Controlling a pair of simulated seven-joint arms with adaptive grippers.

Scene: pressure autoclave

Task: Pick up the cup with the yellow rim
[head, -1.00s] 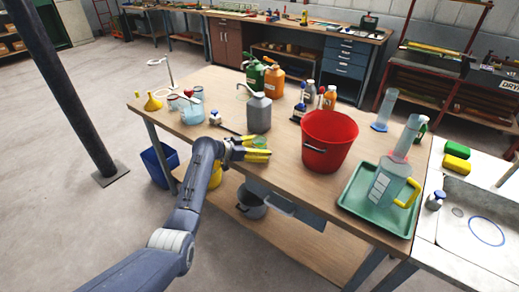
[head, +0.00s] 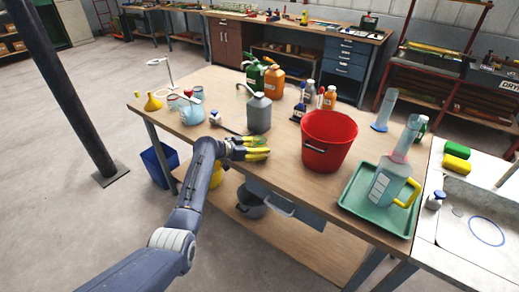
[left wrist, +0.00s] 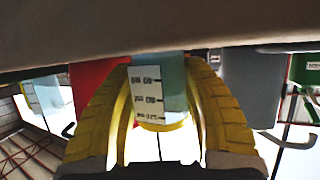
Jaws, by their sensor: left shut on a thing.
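The cup with the yellow rim (left wrist: 172,88) shows in the left wrist view as a pale blue, see-through cup. It has a white graduated label (left wrist: 147,92) and a yellow band at its lower end in that picture. My left gripper (head: 258,148) has its yellow fingers on both sides of the cup, shut on it, close to the tabletop near the front edge. In the head view the fingers hide nearly all of the cup. My right gripper is not in view.
A grey jerrycan (head: 259,114) stands just behind my left gripper. A red bucket (head: 329,141) stands to its right, and a green tray (head: 356,209) with a large jug (head: 390,184) is farther right. A blue beaker (head: 191,115) stands to the left.

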